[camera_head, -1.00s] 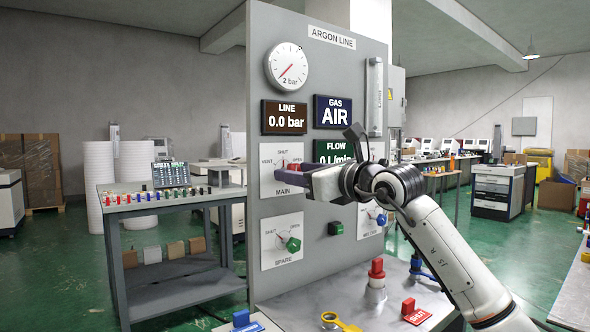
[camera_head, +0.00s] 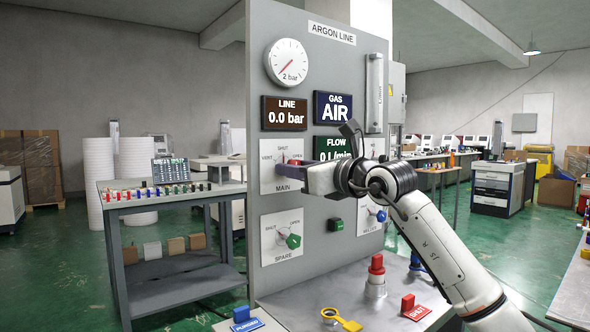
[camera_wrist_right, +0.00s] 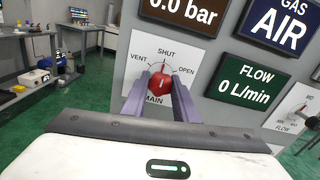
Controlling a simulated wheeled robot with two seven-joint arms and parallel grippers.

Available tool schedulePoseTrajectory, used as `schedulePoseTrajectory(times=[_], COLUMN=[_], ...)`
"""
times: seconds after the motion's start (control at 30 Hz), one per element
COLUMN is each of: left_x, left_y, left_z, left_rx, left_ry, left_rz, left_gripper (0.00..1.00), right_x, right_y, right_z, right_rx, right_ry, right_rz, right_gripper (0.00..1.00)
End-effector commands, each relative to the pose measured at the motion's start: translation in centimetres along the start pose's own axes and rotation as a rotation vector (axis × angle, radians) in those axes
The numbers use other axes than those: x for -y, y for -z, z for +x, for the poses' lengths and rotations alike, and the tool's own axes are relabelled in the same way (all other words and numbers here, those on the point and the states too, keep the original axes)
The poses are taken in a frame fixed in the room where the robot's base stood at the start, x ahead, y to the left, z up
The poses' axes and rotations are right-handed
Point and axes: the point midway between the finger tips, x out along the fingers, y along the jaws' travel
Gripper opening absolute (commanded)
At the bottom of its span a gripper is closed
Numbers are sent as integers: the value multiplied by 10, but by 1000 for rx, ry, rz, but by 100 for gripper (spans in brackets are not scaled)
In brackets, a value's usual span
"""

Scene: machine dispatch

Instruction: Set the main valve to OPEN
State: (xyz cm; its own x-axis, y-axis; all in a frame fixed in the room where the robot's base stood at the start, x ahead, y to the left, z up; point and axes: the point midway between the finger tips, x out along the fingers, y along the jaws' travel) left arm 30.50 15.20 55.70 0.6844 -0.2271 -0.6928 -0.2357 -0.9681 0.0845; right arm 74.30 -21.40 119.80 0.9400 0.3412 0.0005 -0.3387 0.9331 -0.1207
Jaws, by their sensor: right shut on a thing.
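The main valve is a red knob (camera_head: 294,162) on a white plate marked VENT, SHUT and OPEN, with MAIN below. In the right wrist view the knob (camera_wrist_right: 160,83) sits between the two purple fingers of my right gripper (camera_wrist_right: 160,86), which is shut on it. A white mark on the knob points about up towards SHUT; its exact angle is hard to tell. In the head view my right gripper (camera_head: 307,166) reaches the plate from the right and hides part of it. My left gripper is not in view.
The grey panel also carries a gauge (camera_head: 287,63), LINE display (camera_head: 285,114) at 0.0 bar, GAS display (camera_head: 333,108) reading AIR, and FLOW display (camera_head: 333,149). The green SPARE knob (camera_head: 292,241) is below. A red plunger (camera_head: 376,267) and a SHUT tag (camera_head: 416,312) are on the shelf.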

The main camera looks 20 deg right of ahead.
Motion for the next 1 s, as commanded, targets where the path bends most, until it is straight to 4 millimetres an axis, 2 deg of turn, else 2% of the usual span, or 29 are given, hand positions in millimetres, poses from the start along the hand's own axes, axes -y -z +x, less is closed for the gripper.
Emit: schedulePoseTrajectory(times=[0.27, 1.0], left_x=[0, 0], left_y=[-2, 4], left_z=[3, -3], left_rx=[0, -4], left_ry=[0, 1], left_rz=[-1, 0], left_gripper=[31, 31], right_x=[-1, -2], right_y=[2, 0], right_z=[0, 0], right_rx=[-2, -4], right_ry=[-2, -1], right_rz=[167, 824], right_gripper=[4, 4])
